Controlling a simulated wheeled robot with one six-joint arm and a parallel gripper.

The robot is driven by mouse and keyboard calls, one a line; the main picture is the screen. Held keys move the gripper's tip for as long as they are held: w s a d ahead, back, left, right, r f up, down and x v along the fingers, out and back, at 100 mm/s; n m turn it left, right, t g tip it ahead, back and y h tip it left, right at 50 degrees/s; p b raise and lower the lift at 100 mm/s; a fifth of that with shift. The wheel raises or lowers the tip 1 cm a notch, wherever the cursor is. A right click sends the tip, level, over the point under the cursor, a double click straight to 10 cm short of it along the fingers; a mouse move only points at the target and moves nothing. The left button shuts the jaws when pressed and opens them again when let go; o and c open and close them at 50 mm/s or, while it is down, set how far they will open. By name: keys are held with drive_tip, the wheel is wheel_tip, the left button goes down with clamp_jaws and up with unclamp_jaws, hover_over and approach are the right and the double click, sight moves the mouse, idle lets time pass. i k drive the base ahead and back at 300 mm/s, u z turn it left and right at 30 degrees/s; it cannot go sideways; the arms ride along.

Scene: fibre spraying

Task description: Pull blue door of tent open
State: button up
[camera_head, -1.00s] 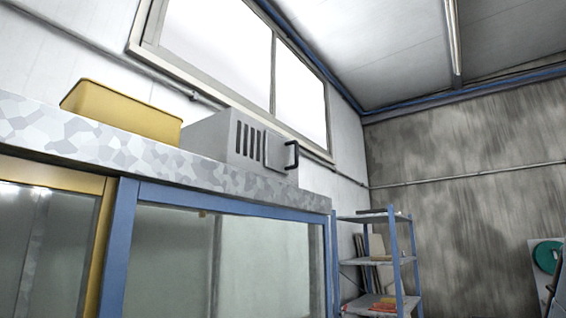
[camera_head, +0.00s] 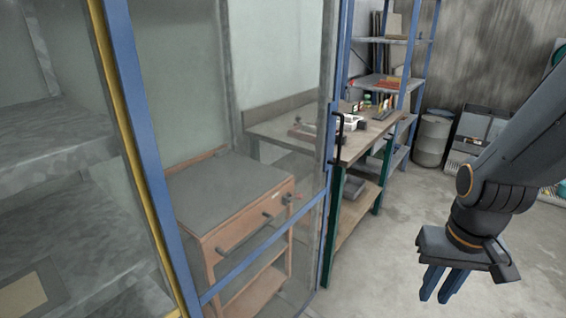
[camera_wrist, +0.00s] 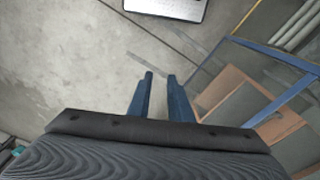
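The tent's blue door (camera_head: 143,120) is a clear panel in a blue frame at the left and middle of the head view. Its black upright handle (camera_head: 338,138) is on the right edge. The door looks shut, though a narrow gap cannot be ruled out. My gripper (camera_head: 437,297) hangs to the right of the handle, clear of the door, with its blue fingers pointing down. In the wrist view my gripper (camera_wrist: 160,76) has its fingers apart with nothing between them. Part of the blue frame (camera_wrist: 268,52) shows at right there; the handle is not identifiable.
A yellow-framed panel (camera_head: 134,145) adjoins the door at left. Behind the clear panel stands a wooden drawer cart (camera_head: 225,205). A workbench (camera_head: 350,152), blue shelf rack (camera_head: 409,70) and grey barrel (camera_head: 433,140) stand beyond. The concrete floor (camera_head: 385,265) around my gripper is clear.

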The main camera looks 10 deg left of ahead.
sight(117, 16)
drive_tip(key=k, duration=0.6)
drive_tip(key=z, duration=0.6)
drive_tip(key=i, duration=1.65)
drive_tip(key=u, duration=0.55)
